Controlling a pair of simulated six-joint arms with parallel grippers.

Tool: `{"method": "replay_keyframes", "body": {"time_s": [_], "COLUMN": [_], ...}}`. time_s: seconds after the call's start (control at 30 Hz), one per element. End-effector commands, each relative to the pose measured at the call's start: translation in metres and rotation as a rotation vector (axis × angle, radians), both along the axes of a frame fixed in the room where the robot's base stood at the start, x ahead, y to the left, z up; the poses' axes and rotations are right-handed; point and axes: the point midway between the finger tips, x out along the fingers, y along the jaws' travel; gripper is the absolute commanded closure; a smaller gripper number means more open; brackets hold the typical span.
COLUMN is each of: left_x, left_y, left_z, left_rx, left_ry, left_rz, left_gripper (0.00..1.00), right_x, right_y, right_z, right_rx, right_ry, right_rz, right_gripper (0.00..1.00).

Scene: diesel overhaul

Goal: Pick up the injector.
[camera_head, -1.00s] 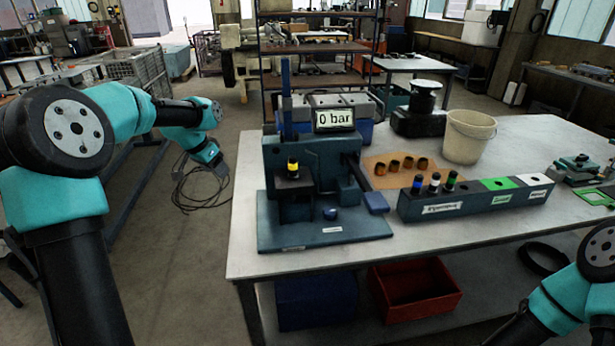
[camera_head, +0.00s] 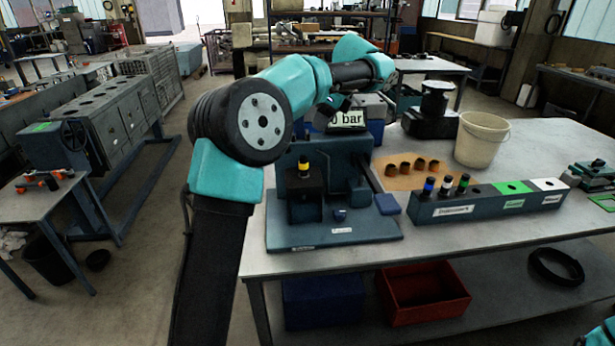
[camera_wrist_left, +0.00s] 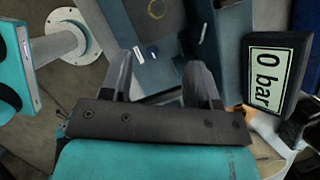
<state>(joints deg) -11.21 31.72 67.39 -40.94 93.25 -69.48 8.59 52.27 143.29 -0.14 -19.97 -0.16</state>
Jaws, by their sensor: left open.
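An injector with a yellow band (camera_head: 304,166) stands upright in the blue test stand (camera_head: 335,235). Three more, with blue (camera_head: 428,187), white (camera_head: 446,187) and green (camera_head: 463,184) bands, stand upright in the labelled rack (camera_head: 485,207). I cannot tell which one is meant. My left gripper (camera_head: 333,104) is above and behind the stand, beside its "0 bar" display, and partly hidden by its own wrist. In the left wrist view its fingers (camera_wrist_left: 160,75) are apart with nothing between them; no injector is clear there. My right gripper is out of view.
The display (camera_wrist_left: 268,75) is close to the right of the left fingers in the wrist view. Small brown cups (camera_head: 412,166) lie on a tan mat, near a cream bucket (camera_head: 482,138). Red (camera_head: 425,293) and blue (camera_head: 323,300) bins are below the tabletop.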

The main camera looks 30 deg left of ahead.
Motion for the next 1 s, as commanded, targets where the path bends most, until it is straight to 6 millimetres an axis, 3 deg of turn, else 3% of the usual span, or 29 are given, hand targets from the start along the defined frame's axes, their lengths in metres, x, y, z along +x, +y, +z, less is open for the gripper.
{"method": "replay_keyframes", "body": {"time_s": [0.27,0.8,1.0], "left_x": [-0.001,-0.005,-0.006], "left_y": [0.004,0.037,0.045], "left_z": [-0.010,-0.092,-0.112], "left_rx": [-0.001,-0.002,-0.002], "left_ry": [0.001,0.002,0.001], "left_rz": [0.002,0.003,0.002], "left_gripper": [0.45,0.45,0.45], "right_x": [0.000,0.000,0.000], "right_y": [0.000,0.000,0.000], "right_z": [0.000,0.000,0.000], "right_rx": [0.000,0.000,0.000], "right_ry": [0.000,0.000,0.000], "right_rz": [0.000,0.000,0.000], "right_gripper": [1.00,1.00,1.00]}}
